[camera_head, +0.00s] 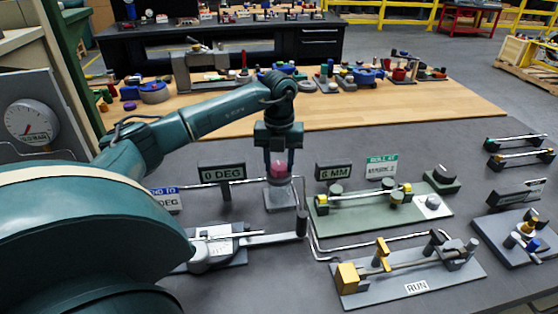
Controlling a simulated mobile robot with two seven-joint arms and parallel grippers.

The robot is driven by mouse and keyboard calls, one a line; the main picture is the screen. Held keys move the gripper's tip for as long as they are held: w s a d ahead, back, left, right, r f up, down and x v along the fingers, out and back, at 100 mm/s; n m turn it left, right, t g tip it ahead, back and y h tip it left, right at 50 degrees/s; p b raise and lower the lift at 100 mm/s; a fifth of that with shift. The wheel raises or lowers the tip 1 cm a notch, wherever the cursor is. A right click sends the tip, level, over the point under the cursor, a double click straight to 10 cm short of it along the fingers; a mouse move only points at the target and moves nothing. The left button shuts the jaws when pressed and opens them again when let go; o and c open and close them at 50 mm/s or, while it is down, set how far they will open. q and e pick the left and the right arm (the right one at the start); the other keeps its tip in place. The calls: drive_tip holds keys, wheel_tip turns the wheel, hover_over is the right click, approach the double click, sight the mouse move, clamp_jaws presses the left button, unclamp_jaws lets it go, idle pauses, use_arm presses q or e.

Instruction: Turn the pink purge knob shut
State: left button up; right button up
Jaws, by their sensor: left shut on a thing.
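The pink purge knob (279,169) sits on top of a grey block-shaped mount (281,198) near the middle of the table. My left gripper (279,160) comes down from above and is shut on the knob, with its fingers on either side of it. The fingers hide part of the knob, and I cannot tell how far it is turned. My right gripper does not show.
A "0 DEG" sign (222,174) stands left of the knob, and a "6 MM" sign (333,171) stands right. A green plate with fittings (415,213) is to the right. A "RUN" plate (380,293) lies in front. Thin pipes run between them.

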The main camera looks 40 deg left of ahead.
sight(279, 165)
use_arm(q)
drive_tip(key=shift+r, duration=0.1)
drive_tip(key=o, duration=1)
wheel_tip(279, 165, up, 13)
drive_tip(key=shift+r+b, duration=0.1)
drive_tip(key=shift+b, duration=0.25)
idle(0.4)
